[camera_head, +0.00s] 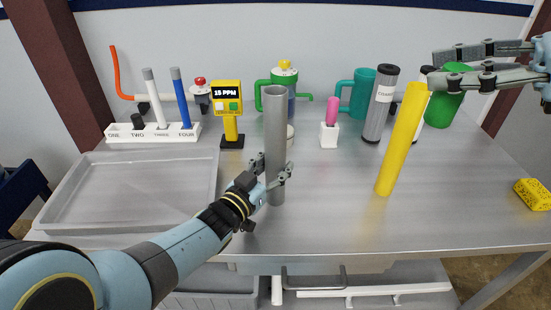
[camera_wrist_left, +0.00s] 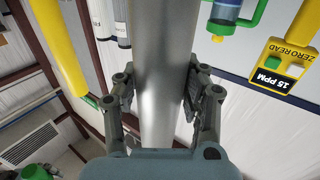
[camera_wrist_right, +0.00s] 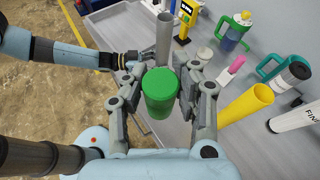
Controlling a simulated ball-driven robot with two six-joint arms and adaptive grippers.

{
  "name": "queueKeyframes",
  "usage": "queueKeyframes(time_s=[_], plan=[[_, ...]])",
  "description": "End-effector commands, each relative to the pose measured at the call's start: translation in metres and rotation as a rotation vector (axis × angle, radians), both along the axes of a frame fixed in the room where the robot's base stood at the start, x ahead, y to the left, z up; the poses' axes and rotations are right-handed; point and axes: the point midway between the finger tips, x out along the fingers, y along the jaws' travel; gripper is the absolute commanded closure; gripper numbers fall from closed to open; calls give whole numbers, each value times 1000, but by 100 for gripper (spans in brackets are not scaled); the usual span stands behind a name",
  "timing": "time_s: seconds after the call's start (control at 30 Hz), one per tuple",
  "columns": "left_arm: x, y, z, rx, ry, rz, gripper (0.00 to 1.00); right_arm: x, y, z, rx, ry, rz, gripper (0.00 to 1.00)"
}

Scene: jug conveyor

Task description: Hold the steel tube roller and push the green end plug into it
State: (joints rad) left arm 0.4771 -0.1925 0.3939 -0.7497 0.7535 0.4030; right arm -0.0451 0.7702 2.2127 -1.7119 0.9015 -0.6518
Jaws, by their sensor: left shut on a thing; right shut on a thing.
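The steel tube roller (camera_head: 275,135) is upright near the middle of the table, its open end up. My left gripper (camera_head: 273,174) is shut around its lower part. The roller fills the space between the fingers in the left wrist view (camera_wrist_left: 165,80). I cannot tell whether its foot touches the table. The green end plug (camera_wrist_right: 162,100) is between the fingers of my right gripper (camera_wrist_right: 161,92), which is shut on it. In the head view the plug (camera_head: 445,105) is at the upper right, well apart from the roller, partly behind a finger.
A yellow tube (camera_head: 400,142) stands to the roller's right. A grey tray (camera_head: 65,215) is at the left, with a labelled rack (camera_head: 152,132) behind it. A yellow meter (camera_head: 227,98), a green-handled jug (camera_head: 284,75) and a teal mug (camera_head: 359,92) stand behind.

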Motion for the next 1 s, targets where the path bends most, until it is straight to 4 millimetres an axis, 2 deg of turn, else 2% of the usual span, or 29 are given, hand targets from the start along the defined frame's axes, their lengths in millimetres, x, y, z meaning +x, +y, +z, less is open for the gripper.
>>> queueKeyframes(time_s=[0.4, 0.53, 0.67, 0.77, 0.87, 1.0], plan=[[0, 0, -2, 1, 1, 0, 100, 0, 0, -1, 0, 0, -1, 100], [0, 0, -2, 1, 2, 0, 100, 13, -3, -2, 0, -10, -13, 100], [-1, 0, -2, 0, 2, 0, 100, 50, -8, -6, 2, -23, -37, 100], [-1, 0, -2, 0, 2, 0, 100, 86, -2, -10, 5, -23, -35, 100], [-1, 0, -2, 1, 3, 0, 100, 120, 20, -12, 13, -11, 2, 100], [-1, 0, -2, 1, 3, 0, 100, 155, 74, -6, 19, 12, 117, 100]])
